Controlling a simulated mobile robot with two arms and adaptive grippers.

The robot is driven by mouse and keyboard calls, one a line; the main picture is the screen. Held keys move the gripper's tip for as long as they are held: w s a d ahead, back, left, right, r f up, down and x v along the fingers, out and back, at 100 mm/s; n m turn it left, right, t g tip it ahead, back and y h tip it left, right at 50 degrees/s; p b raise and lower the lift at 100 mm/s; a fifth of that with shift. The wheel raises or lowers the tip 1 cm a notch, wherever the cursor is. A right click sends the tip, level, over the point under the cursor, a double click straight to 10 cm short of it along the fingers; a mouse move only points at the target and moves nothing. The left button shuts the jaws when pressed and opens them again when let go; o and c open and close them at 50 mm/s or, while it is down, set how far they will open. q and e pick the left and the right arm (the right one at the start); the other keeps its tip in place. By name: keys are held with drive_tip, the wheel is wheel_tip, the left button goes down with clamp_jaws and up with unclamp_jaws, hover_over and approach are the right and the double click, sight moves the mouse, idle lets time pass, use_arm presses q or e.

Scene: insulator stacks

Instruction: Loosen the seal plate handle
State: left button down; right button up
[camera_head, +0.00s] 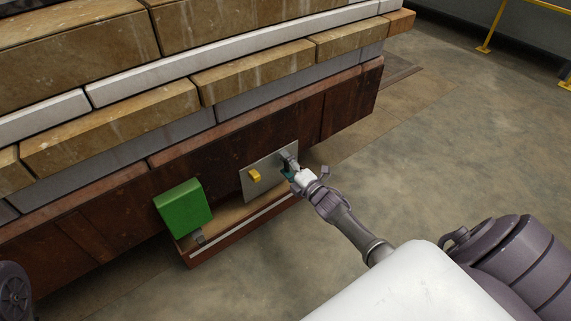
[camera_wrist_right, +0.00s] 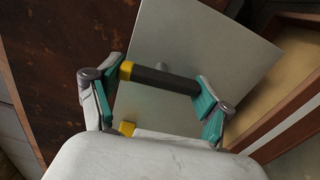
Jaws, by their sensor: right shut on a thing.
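The seal plate (camera_head: 256,188) is a flat grey metal sheet on the dark reddish-brown side of the stack. It also fills the middle of the right wrist view (camera_wrist_right: 165,35). The handle (camera_wrist_right: 165,80) is a dark bar with a yellow end, standing off the plate on a short stem. My right gripper (camera_wrist_right: 160,88) has its teal-padded fingers at the two ends of this bar and is shut on it. In the head view the right gripper (camera_head: 290,171) is at the plate's right edge and partly hides the handle.
A yellow knob (camera_head: 254,175) sticks out of the plate, left of my gripper. A green box (camera_head: 183,207) is to the left, above an open brown tray or ledge (camera_head: 240,236). Layered tan and white blocks (camera_head: 120,115) rise above. The floor (camera_head: 450,150) at right is clear.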

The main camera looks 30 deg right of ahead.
drive_tip(key=shift+a+f, duration=0.1)
drive_tip(key=o, duration=1.1)
drive_tip(key=s, duration=0.8)
drive_tip(key=s+d, duration=0.1)
drive_tip(key=s, duration=0.3)
